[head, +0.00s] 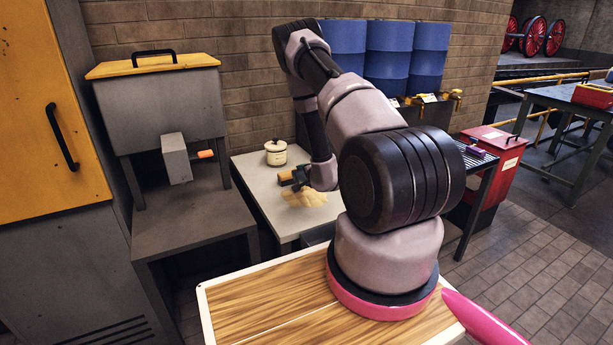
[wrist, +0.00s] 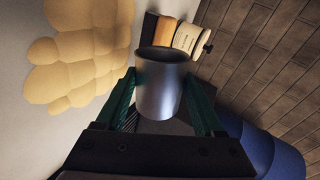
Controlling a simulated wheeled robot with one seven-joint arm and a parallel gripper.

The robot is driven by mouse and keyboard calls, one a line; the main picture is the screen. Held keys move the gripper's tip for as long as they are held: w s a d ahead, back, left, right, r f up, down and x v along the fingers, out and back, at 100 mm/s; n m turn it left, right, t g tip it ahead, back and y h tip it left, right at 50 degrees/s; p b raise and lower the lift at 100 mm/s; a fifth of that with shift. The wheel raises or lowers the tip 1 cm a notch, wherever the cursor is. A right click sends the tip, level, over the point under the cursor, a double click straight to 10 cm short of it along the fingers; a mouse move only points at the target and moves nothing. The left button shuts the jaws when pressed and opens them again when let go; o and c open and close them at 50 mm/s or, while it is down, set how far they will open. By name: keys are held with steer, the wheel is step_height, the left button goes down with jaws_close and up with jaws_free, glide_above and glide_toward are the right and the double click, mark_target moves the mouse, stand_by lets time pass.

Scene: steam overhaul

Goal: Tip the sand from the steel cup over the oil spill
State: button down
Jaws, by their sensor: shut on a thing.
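My gripper (wrist: 163,100) is shut on the steel cup (wrist: 158,88), with a green finger on each side of it. In the wrist view the cup's dark mouth faces the top of the picture. Against the lidded pot, the cup looks tipped well over onto its side. I cannot see whether any sand is in it. A lumpy tan heap of sand (wrist: 75,60) lies on the pale tabletop beside the cup. In the head view my gripper (head: 298,180) is just above the sand heap (head: 308,198). No dark oil shows; any spill there is hidden under the sand.
A cream lidded pot (head: 276,152) stands at the back of the pale table (head: 262,178). A tan block (wrist: 158,28) is beside the pot. A brick wall and blue drums (head: 390,55) are behind. A grey tank (head: 160,100) stands left, a red bin (head: 495,160) right.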

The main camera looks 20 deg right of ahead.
steer(key=a, duration=0.2)
steer(key=a+h, duration=0.1)
steer(key=shift+r+n, duration=0.25)
steer(key=shift+n, duration=0.05)
steer(key=shift+d+m+y, duration=0.3)
steer(key=shift+m+y, duration=0.4)
steer(key=d+m+y, duration=0.2)
steer(key=m+y, duration=0.1)
steer(key=shift+f+m, duration=0.1)
steer(key=shift+m, duration=0.2)
steer(key=m+y, duration=0.1)
steer(key=r+m+y, duration=0.1)
steer(key=m, duration=0.1)
steer(key=shift+a+t+y, duration=0.15)
steer(key=shift+t+y, duration=0.15)
steer(key=shift+a+r+m+t+y, duration=0.1)
steer(key=shift+r+m+t+y, duration=0.25)
steer(key=shift+m+y, duration=0.5)
steer(key=m, duration=0.1)
steer(key=r+m+t+y, duration=0.1)
steer(key=m, duration=0.3)
steer(key=shift+a+r+t+y, duration=0.15)
steer(key=shift+r+t+y, duration=0.2)
